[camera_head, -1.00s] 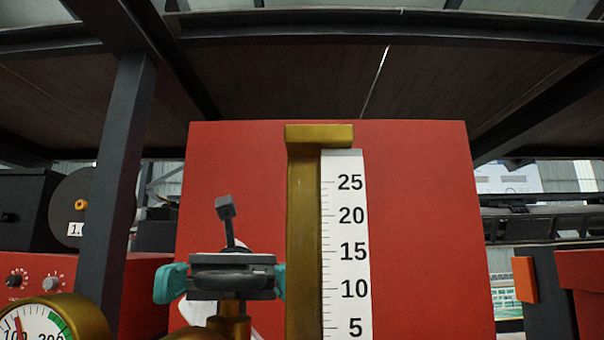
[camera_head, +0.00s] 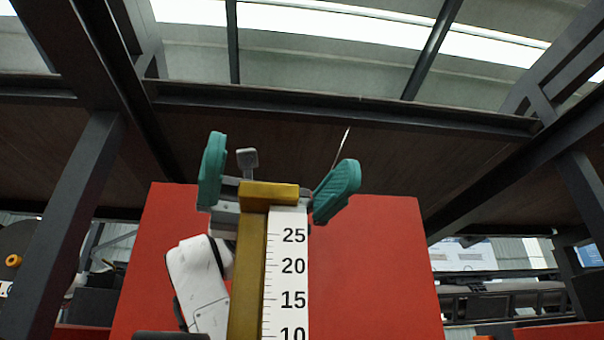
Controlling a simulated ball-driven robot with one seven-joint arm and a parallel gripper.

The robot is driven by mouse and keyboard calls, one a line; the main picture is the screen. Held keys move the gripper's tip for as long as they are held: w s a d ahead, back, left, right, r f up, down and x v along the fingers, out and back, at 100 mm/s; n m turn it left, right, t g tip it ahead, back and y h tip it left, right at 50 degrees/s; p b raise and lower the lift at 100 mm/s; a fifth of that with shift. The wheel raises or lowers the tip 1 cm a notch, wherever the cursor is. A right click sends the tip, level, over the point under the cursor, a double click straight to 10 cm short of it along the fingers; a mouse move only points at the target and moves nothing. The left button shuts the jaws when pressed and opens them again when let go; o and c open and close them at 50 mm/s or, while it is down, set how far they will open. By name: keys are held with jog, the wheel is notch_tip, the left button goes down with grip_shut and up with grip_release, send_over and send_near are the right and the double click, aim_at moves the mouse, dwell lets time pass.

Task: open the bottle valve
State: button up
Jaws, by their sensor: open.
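The dark, flat top of what looks like the valve's handwheel (camera_head: 171,336) just shows at the bottom edge in the head view. The rest of the valve and the bottle are below the picture. My gripper (camera_head: 278,165) has two teal fingers spread wide apart, with nothing between them. It is above and to the right of the handwheel, apart from it. The brass column (camera_head: 247,285) stands in front of it and hides part of its body.
A white scale strip (camera_head: 287,275) with black numbers runs along the brass column. A large red panel (camera_head: 375,265) stands behind. A dark post (camera_head: 62,220) rises on the left, and dark beams (camera_head: 340,108) cross overhead. The space right of the column looks clear.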

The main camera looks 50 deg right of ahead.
jog(key=shift+s+r, duration=0.25)
jog(key=shift+s, duration=0.3)
jog(key=shift+s+r, duration=0.25)
jog(key=shift+s, duration=0.3)
jog(key=shift+d, duration=0.1)
